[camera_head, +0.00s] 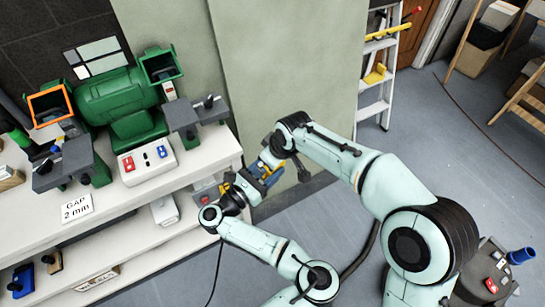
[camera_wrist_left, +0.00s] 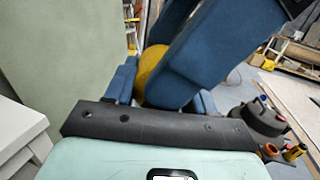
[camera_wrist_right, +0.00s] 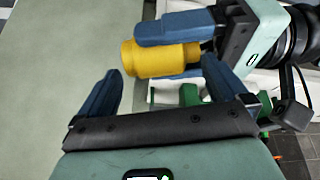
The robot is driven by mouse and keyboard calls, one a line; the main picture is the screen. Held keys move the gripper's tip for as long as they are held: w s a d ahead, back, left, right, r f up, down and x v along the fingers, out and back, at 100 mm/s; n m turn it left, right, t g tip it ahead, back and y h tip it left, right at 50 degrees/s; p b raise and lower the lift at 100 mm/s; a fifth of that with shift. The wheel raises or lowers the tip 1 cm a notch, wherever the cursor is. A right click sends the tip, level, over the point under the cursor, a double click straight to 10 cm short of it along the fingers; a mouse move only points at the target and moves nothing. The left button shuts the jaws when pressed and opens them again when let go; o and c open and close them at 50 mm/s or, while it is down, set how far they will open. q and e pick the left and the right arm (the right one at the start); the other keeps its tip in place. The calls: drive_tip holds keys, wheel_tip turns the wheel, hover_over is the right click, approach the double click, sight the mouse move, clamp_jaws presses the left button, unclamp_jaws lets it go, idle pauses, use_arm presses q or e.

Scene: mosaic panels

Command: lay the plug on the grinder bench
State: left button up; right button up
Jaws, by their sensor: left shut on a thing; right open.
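The plug (camera_wrist_right: 160,58) is a yellow stepped cylinder, seen between blue fingers in the right wrist view. My left gripper (camera_head: 250,182) is shut on the plug beside the bench's right end; the plug also shows in the left wrist view (camera_wrist_left: 152,68), partly hidden by fingers. My right gripper (camera_head: 270,165) is open and close to the left one, its fingers on either side of the plug's free end. I cannot tell whether they touch it. The grinder bench (camera_head: 115,203) is pale and carries the green grinder (camera_head: 113,97).
A card reading "GAP 2 mm" (camera_head: 77,208) and a switch box (camera_head: 147,164) occupy the bench top. A lower shelf holds several boxes, one labelled "WHEELS" (camera_head: 97,279). A stepladder (camera_head: 377,75) stands behind my arms. The bench top's front right stretch is bare.

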drive_tip(key=c, duration=0.7)
use_arm(q)
drive_tip(key=o, duration=1.5)
drive_tip(key=shift+c, duration=0.2)
use_arm(e)
drive_tip(key=shift+c, duration=0.6)
